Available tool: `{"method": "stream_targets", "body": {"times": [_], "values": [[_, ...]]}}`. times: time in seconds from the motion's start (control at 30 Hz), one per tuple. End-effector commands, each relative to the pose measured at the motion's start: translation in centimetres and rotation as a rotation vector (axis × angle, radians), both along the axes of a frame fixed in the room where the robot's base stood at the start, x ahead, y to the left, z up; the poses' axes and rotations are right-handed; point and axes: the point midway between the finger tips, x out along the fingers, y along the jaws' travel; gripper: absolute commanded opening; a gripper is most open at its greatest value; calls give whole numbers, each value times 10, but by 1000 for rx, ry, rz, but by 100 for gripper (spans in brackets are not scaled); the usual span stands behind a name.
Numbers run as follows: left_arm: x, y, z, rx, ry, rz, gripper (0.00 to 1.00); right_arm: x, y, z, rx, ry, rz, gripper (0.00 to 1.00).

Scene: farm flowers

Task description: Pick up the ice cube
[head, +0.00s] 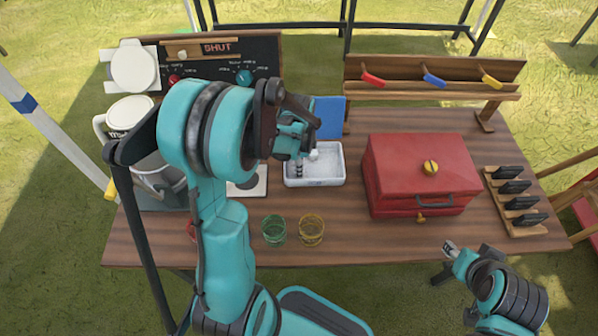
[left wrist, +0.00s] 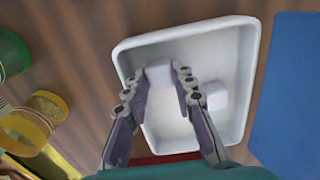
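A white tray (head: 338,178) stands on the table; it fills the middle of the left wrist view (left wrist: 250,60). Two whitish ice cubes are in the tray. One ice cube (left wrist: 158,74) is between the fingertips of my left gripper (left wrist: 160,82); whether both fingers press on it I cannot tell. The other ice cube (left wrist: 214,95) lies just right of the right finger. In the head view my left gripper (head: 299,168) reaches down into the tray. My right gripper (head: 450,250) is off the table's front edge at the right, away from the tray; its opening is unclear.
A blue board (head: 329,118) stands behind the tray. A green glass (head: 274,229) and a yellow glass (head: 311,230) stand in front. A red box (head: 418,172) is to the right. A white mug (head: 124,116) and a dark control panel (head: 225,58) are at the left.

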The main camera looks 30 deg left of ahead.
Motion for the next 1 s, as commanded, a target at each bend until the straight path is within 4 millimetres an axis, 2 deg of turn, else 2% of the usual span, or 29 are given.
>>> {"method": "stream_targets", "body": {"times": [0.3, 0.43, 0.57, 0.7, 1.0], "values": [[0, 0, 0, 0, 0, 0, 8, 0, 0, 0, 0, 0, 0, 40], [0, 0, 7, 0, 0, 0, 8, 0, 0, 4, 0, 0, 0, 40], [0, 0, 22, 0, 0, 0, 8, 0, 0, 12, 0, 0, 0, 40], [0, -2, 48, 0, 0, -1, 8, 0, 0, 25, 0, 0, 0, 40], [-4, -75, 88, 0, 0, -7, 8, 0, 0, 47, 0, 0, 0, 40]]}}
